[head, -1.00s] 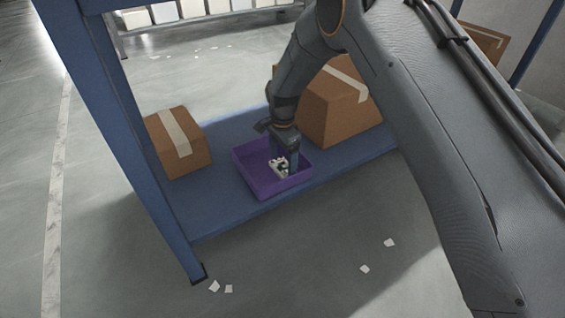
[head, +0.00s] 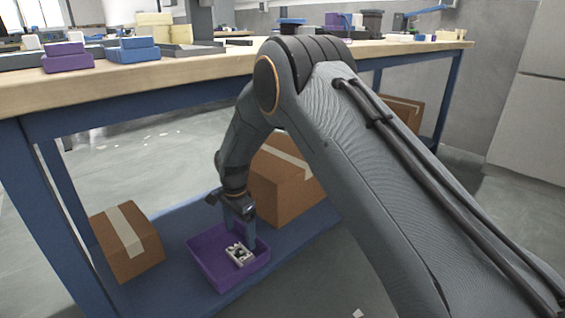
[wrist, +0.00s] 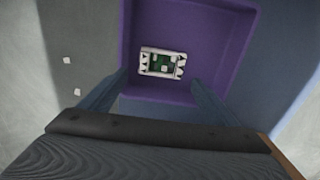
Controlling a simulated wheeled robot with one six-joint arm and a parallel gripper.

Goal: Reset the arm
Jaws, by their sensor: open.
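My gripper (head: 240,226) is open and empty, pointing down over the purple bin on the lower shelf. In the wrist view the two fingers of my gripper (wrist: 158,88) stand apart near the bin's near side. A small white part with a green middle (head: 239,254) lies in the purple bin (head: 203,268). In the wrist view the white part (wrist: 162,63) lies flat on the bin floor, ahead of the fingers and apart from them. The purple bin (wrist: 205,40) holds nothing else that I can see.
Cardboard boxes stand on the blue lower shelf (head: 180,222), one left of the bin (head: 127,243) and a larger one behind my gripper (head: 285,180). The wooden tabletop (head: 120,87) runs above, with trays and bins on it. A blue table leg (head: 45,210) stands at left.

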